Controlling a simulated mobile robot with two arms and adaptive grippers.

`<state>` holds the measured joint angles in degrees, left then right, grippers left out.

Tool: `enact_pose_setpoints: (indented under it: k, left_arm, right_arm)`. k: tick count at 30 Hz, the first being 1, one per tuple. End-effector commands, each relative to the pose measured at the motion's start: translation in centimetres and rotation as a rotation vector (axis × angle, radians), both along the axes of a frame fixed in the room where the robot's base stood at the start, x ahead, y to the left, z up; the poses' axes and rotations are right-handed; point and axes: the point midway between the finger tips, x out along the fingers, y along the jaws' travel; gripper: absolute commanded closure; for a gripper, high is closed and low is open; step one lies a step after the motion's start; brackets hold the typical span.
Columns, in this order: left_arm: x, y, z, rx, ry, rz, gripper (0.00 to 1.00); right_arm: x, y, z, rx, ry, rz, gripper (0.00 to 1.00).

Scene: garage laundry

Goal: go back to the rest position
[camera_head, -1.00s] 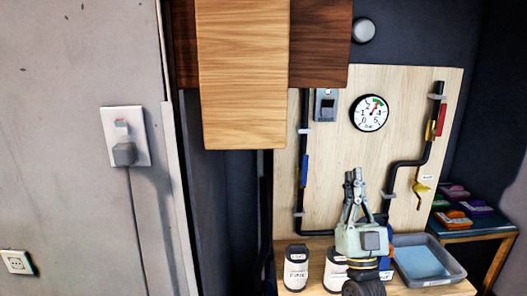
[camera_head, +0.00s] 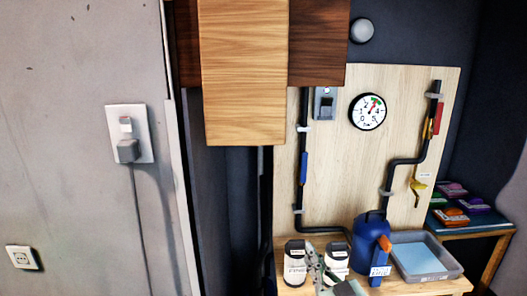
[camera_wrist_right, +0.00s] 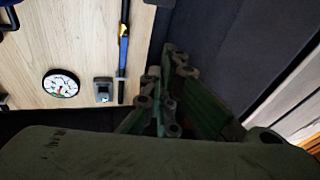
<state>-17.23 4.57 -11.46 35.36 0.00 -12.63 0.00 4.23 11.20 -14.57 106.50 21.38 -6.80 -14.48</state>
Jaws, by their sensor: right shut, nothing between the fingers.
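My right gripper (camera_head: 311,250) shows low in the head view, in front of the white canisters at the bottom edge. Its fingers are together with nothing between them. In the right wrist view its dark green fingers (camera_wrist_right: 175,58) point up past the wooden panel's edge toward a dark wall. Most of my right arm is below the frame. My left gripper is in neither view.
A wooden panel (camera_head: 335,190) carries a pressure gauge (camera_head: 367,112), a grey switch box (camera_head: 325,103) and black pipes. On the bench stand white canisters (camera_head: 295,265), a blue jug (camera_head: 368,238) and a grey tray (camera_head: 447,269). Wooden cupboards (camera_head: 243,70) hang above.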

Motion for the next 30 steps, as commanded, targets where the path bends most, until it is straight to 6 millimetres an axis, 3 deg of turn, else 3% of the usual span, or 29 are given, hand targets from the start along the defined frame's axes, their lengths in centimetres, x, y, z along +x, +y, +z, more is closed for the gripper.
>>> enact_pose_setpoints:
  k: [1, 6, 12, 18, 27, 28, 30]
  left_arm:
    - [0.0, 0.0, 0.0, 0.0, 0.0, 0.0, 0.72]
    - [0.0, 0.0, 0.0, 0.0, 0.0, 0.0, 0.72]
    - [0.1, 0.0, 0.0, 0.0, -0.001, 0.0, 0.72]
    - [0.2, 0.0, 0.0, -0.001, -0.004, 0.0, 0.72]
    - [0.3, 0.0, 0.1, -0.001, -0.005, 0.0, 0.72]
    - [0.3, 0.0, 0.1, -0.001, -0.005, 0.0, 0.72]
    - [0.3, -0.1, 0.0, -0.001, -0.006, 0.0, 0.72]
  right_arm:
    - [-1.6, 0.3, -2.7, -0.024, 0.101, 0.01, 1.0]
    - [-7.5, 0.1, -10.8, -0.11, 0.444, 0.011, 1.0]
    - [-17.0, -2.5, -18.2, -0.198, 0.839, -0.042, 1.0]
    - [-24.9, -5.1, -21.4, -0.245, 1.112, -0.109, 1.0]
    - [-34.2, -8.3, -22.8, -0.286, 1.4, -0.207, 1.0]
    - [-35.1, -8.6, -22.8, -0.289, 1.426, -0.218, 1.0]
    - [-34.6, -8.5, -24.5, -0.291, 1.434, -0.217, 1.0]
